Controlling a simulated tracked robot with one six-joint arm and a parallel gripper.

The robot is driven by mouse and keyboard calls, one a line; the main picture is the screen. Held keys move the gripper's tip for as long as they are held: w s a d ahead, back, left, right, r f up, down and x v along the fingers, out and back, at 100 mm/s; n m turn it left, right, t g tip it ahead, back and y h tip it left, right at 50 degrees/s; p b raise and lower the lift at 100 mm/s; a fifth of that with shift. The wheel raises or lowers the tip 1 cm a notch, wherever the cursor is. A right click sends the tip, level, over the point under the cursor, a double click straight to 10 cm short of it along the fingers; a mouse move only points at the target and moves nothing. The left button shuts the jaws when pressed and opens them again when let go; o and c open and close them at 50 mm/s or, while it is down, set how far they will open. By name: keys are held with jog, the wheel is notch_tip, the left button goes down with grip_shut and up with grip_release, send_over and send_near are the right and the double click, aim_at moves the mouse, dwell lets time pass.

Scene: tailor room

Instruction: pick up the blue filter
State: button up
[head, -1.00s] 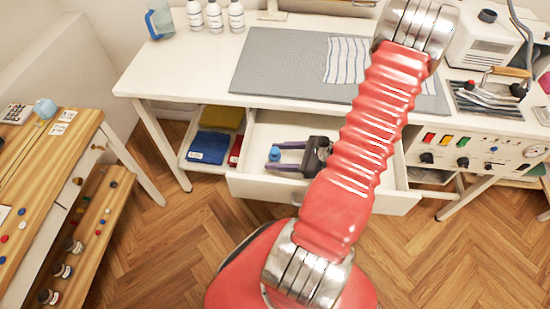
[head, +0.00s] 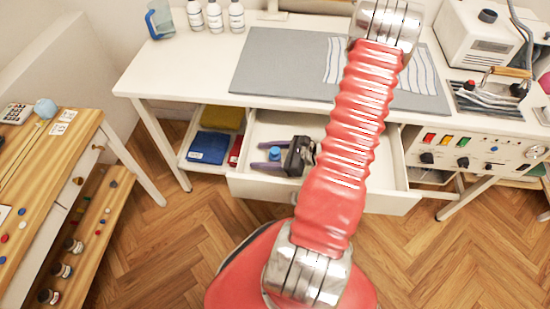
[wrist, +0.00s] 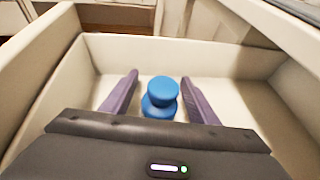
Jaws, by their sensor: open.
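The blue filter (head: 274,153) is a small, rounded, two-tiered blue piece inside the open white drawer (head: 240,187) under the table. In the wrist view the blue filter (wrist: 160,98) stands upright between the two purple fingers of my gripper (wrist: 154,95). A gap shows on each side of it, so the fingers do not touch it. In the head view my gripper (head: 268,158) is low in the drawer, open, with its fingers pointing left around the filter.
The drawer's walls stand close around my gripper. The white tabletop (head: 190,68) with a grey mat (head: 275,70) lies above. A shelf with a blue folded piece (head: 208,147) is left of the drawer. A wooden table (head: 45,160) stands further left.

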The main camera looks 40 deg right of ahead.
jog(key=shift+c, duration=0.6)
jog(key=c, duration=1.1)
